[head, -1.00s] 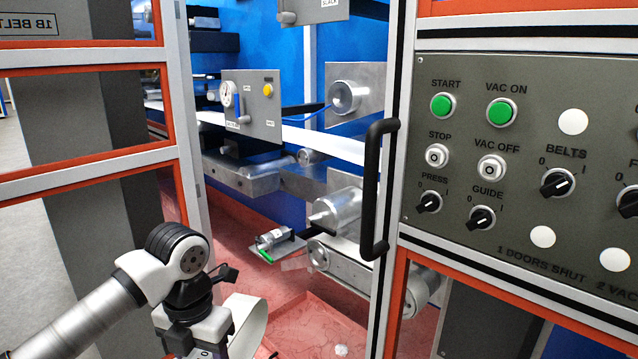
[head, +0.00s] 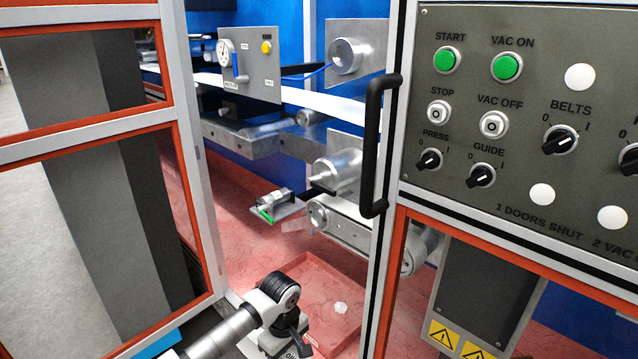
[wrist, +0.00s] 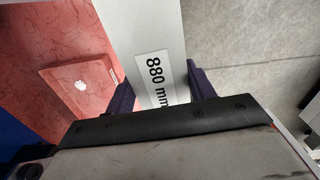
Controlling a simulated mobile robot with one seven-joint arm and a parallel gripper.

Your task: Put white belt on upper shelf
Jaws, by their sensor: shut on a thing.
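The white belt (wrist: 145,30) is a pale flat band with a label reading "880 mm" in the wrist view. It runs between the two dark purple fingers of my gripper (wrist: 161,92), which is shut on it. In the head view my wrist (head: 280,300) is low at the bottom edge, in front of the open machine doorway. The fingertips are hidden there, and only a pale edge shows beside the wrist. I cannot pick out the upper shelf in either view.
A red tray (head: 318,285) with a small white lump (head: 341,308) lies on the red machine floor. A framed door (head: 100,145) stands open at left. A black handle (head: 378,145) and control panel (head: 520,110) are at right. Rollers (head: 337,172) fill the machine behind.

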